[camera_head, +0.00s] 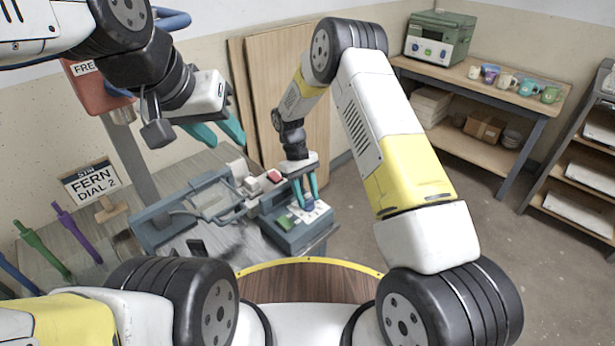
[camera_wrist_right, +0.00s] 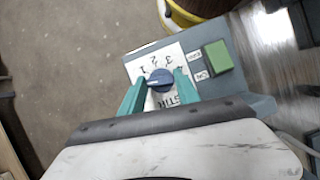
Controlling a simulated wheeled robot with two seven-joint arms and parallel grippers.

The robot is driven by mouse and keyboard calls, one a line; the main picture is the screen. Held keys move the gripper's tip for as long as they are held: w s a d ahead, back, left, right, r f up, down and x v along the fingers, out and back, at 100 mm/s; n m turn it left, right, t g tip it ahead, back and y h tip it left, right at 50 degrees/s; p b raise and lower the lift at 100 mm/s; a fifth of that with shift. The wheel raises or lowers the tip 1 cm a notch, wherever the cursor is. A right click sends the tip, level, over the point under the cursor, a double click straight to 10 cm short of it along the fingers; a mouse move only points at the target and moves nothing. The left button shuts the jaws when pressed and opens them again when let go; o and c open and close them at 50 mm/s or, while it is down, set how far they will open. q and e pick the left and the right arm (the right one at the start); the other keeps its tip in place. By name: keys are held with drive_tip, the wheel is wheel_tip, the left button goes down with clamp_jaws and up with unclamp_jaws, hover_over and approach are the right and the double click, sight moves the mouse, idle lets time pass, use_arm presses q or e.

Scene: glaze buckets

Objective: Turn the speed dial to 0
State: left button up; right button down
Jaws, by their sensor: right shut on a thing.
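The speed dial (camera_wrist_right: 161,80) is a dark blue round knob on a white plate (camera_wrist_right: 152,57) printed with 1, 2 and 3. A pale pointer mark shows on the knob; I cannot tell surely which number it points to. The dial sits on a grey-blue control box (camera_head: 287,238). My right gripper (camera_head: 307,202) points down over this box, its teal fingers shut on the dial's sides; it also shows in the wrist view (camera_wrist_right: 159,88). My left gripper (camera_head: 221,138) is open and empty, raised above the workbench at the left.
A green button (camera_wrist_right: 217,56) sits beside the dial plate. A sign reading "FERN DIAL 2" (camera_head: 90,182) stands on the bench at left. A grey frame (camera_head: 205,205) and a red button (camera_head: 273,176) are left of the dial box. Mugs (camera_head: 507,81) stand on a far shelf.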

drive_tip(key=c, duration=0.9)
unclamp_jaws()
drive_tip(key=shift+v, duration=3.9)
